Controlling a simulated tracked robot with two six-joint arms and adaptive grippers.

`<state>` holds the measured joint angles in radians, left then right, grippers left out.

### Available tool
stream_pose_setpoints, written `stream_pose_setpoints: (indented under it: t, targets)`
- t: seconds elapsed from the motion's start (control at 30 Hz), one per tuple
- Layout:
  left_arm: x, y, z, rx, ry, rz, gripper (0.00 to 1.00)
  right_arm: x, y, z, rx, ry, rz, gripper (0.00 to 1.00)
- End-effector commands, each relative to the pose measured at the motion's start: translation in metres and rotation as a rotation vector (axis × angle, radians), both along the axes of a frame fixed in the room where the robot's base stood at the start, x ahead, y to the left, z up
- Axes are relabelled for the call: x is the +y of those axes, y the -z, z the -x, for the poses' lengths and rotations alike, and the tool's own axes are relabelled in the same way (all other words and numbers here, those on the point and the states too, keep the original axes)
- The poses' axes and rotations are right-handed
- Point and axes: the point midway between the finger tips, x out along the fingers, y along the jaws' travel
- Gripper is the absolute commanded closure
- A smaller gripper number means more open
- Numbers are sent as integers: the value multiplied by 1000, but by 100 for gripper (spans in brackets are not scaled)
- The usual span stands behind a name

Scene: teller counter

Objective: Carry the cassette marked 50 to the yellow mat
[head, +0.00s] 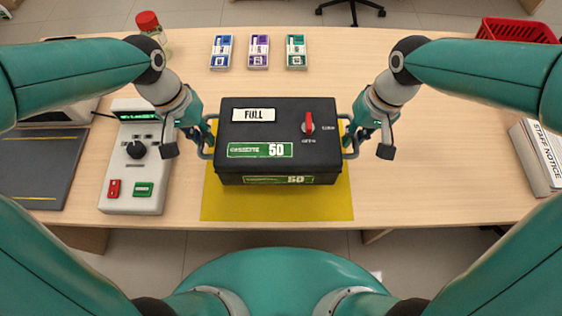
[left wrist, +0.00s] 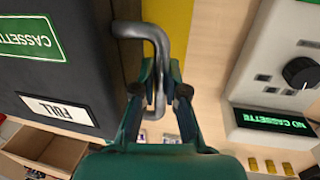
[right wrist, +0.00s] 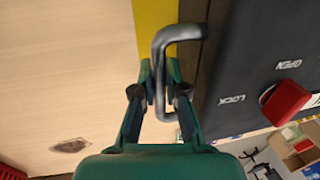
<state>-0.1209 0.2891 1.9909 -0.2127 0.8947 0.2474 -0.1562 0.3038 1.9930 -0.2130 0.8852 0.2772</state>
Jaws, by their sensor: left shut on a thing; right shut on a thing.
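The black cassette (head: 275,112) has green labels marked 50, a white FULL plate (head: 254,115) and a red knob (head: 309,123). It is level over the yellow mat (head: 278,205), which shows in front of it and along both sides. I cannot tell whether it rests on the mat or hangs just above it. My left gripper (head: 209,136) is shut on the cassette's left handle, a grey bar that shows in the left wrist view (left wrist: 150,33). My right gripper (head: 349,136) is shut on the right handle, seen in the right wrist view (right wrist: 180,33).
A grey machine (head: 135,175) with a knob and a green display reading NO CASSETTE (left wrist: 272,121) stands left of the mat. Banknote bundles (head: 258,51) lie behind the cassette. A staff notice block (head: 538,160) and a red basket (head: 515,31) are at right.

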Motion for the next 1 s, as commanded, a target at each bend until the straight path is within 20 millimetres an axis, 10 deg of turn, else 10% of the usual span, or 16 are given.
stream_pose_setpoints:
  t: [1.0]
  targets:
    - [6, 27, 0, -2, -3, -4, 100, 2, 27, -1, -2, -2, 4, 100]
